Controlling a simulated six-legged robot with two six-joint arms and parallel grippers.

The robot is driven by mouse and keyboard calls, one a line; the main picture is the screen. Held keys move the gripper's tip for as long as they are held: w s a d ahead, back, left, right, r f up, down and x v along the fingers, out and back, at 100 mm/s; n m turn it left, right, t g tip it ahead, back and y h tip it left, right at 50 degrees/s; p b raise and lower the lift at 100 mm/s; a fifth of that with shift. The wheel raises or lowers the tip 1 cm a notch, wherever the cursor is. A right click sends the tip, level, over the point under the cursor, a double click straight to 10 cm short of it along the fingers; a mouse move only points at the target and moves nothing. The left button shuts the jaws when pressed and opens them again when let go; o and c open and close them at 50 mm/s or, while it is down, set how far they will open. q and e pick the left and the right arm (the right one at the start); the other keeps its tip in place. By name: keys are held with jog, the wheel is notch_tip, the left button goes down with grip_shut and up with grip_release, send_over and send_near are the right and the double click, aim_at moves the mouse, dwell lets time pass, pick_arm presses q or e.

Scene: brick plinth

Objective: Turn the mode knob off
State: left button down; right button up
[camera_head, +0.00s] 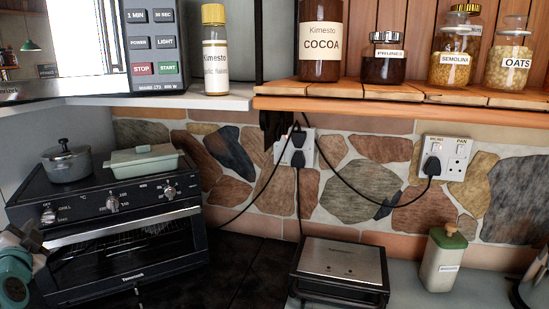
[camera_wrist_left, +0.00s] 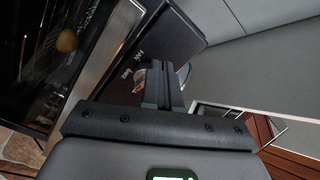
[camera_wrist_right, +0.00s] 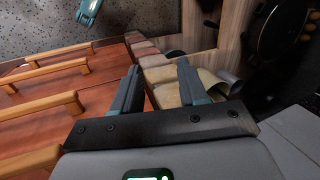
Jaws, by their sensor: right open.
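A black toaster oven (camera_head: 125,250) stands at the left in the head view, with three silver knobs on its sloping panel. The left knob (camera_head: 48,215) has a small "GRILL" label beside it. My left gripper (camera_head: 35,234) is at the oven's left front, just below and left of that knob. In the left wrist view, its fingers (camera_wrist_left: 163,68) are close together and look shut, with a silver knob (camera_wrist_left: 184,72) partly hidden behind them and a "FAN" label nearby. I cannot see clear contact. My right gripper (camera_wrist_right: 158,68) is open and empty, outside the head view.
A grey pot (camera_head: 67,164) and a green lidded dish (camera_head: 143,161) sit on the oven. A sandwich toaster (camera_head: 342,263) and a cream canister (camera_head: 441,264) stand to the right. Wooden drawers with bar handles (camera_wrist_right: 45,73) are in the right wrist view.

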pick_arm(q)
jog(key=shift+w+d, duration=0.1)
jog(key=shift+w, duration=0.05)
jog(key=shift+w+d+f+b, duration=0.1)
jog(key=shift+d+f+b, duration=0.15)
jog(key=shift+f+b, duration=0.3)
jog(key=shift+w+d+f+b, duration=0.1)
jog(key=shift+d+f+b, duration=0.2)
jog(key=shift+f, duration=0.35)
jog(key=shift+w+d, duration=0.2)
jog(key=shift+s+a, duration=0.1)
jog(key=shift+a, duration=0.05)
jog(key=shift+r, duration=0.1)
